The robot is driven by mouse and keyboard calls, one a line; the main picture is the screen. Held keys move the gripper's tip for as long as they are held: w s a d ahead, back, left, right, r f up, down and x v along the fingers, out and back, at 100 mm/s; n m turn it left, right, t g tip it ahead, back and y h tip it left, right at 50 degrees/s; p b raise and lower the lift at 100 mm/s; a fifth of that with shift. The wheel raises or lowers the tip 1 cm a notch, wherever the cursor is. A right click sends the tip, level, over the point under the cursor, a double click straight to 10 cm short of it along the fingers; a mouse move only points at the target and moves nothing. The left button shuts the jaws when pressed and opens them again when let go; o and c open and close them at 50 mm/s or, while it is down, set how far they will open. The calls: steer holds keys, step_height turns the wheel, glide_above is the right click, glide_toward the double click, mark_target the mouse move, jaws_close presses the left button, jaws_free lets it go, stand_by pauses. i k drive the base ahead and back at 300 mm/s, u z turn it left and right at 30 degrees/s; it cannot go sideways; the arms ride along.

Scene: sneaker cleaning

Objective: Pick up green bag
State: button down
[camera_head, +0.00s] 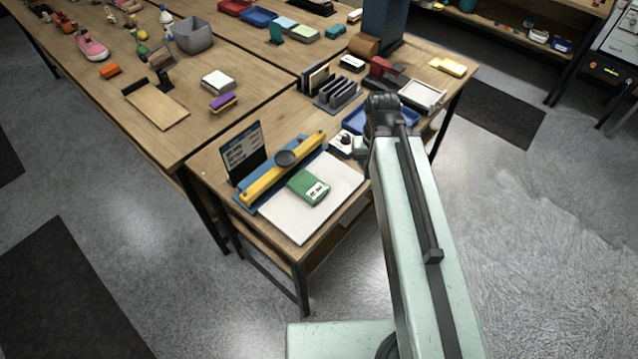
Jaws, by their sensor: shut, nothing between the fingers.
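The green bag (308,187) is a small flat green packet with a white label. It lies on a white sheet or board (280,220) on the near table, beside a yellow bar. My gripper (359,148) is at the far end of my pale green arm, up and to the right of the bag. It is apart from the bag, shut and empty. Its fingers are small and partly hidden by the arm's wrist.
A yellow bar on a blue base (262,194) and a dark sign (244,152) stand left of the bag. A blue tray (352,122), a grey slotted rack (338,94) and a white-topped tray (422,95) lie behind.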

mark_target(302, 182)
steer(key=z, duration=0.25)
steer(key=k, duration=0.7)
steer(key=u, duration=0.9)
steer(key=i, duration=1)
steer(key=u, duration=0.35)
steer(key=k, duration=1.3)
steer(key=z, duration=0.5)
steer(key=i, duration=1)
steer(key=u, duration=0.05)
